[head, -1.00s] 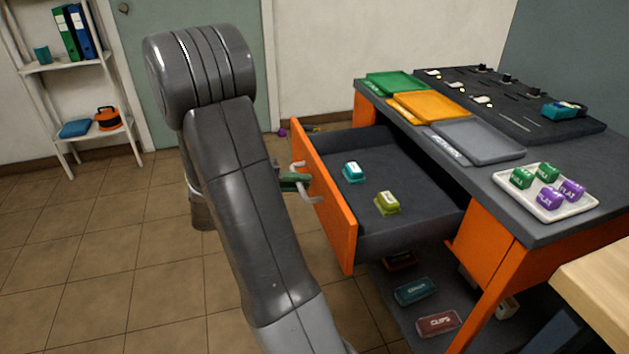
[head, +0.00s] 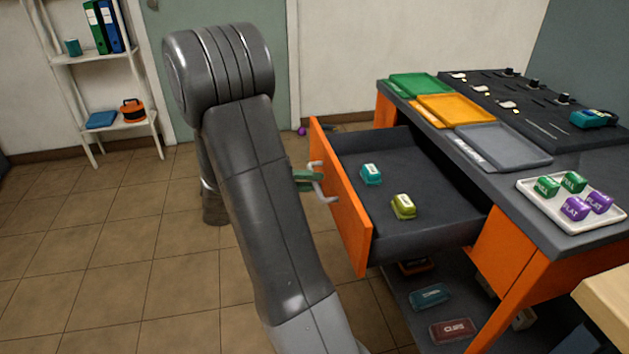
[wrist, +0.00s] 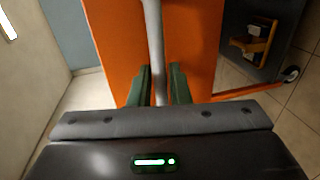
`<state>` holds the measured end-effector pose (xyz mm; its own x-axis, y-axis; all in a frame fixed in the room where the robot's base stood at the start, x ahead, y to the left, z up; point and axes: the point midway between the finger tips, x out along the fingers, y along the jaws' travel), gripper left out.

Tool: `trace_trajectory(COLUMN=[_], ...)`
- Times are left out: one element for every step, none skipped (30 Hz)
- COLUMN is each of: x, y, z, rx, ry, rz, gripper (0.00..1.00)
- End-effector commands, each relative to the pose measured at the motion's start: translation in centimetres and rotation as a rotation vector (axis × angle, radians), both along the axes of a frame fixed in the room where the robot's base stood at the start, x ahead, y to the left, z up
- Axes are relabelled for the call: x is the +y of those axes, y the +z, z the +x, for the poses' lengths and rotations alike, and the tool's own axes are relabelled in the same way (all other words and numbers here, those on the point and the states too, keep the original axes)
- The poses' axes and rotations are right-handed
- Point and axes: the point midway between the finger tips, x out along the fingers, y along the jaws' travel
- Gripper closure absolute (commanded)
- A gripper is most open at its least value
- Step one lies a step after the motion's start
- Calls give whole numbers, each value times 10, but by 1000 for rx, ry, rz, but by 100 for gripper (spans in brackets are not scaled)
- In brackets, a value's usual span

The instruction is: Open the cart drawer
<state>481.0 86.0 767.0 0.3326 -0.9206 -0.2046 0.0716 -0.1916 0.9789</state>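The cart (head: 520,300) is orange and dark grey and stands at the right. Its drawer (head: 430,232) is pulled well out toward the left, with its orange front (head: 343,205) clear of the cart body. A teal block (head: 371,174) and an olive block (head: 403,206) lie inside. The pale bar handle (head: 322,186) is on the orange front. My gripper (head: 312,180) is at this handle, partly hidden by my arm. In the wrist view, the green fingers of my gripper (wrist: 162,86) are closed around the bar handle (wrist: 154,35), one on each side.
Labelled boxes (head: 431,296) lie on the lower shelf. A white shelf rack (head: 85,57) stands at the back left. The tiled floor at left is clear.

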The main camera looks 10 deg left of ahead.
Motion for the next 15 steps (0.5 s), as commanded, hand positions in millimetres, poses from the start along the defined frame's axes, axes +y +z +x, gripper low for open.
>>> trace_trajectory(x=[8, 13, 20, 27, 33, 41, 48, 54, 63, 69, 75, 83, 88, 92, 98], y=[3, 4, 6, 7, 9, 11, 12, 14, 15, 17, 18, 19, 21, 21, 23], z=[-2, -4, -7, -9, -11, -14, -16, -19, -22, -24, -27, -29, -31, -33, -35], rx=[0, 0, 0, 0, 0, 0, 0, 0, 0, 0, 1, 0, 0, 0, 0], ry=[5, 6, 6, 6, 7, 7, 7, 7, 7, 7, 6, 6, 5, 5, 5], rz=[-1, 0, 1, 0, 0, 1, 0, 1, 1, 0, 1, 0, 0, 1, 1], gripper=[83, 83, 83, 83, 83, 83, 83, 83, 83, 83, 83, 83, 83, 83, 83])
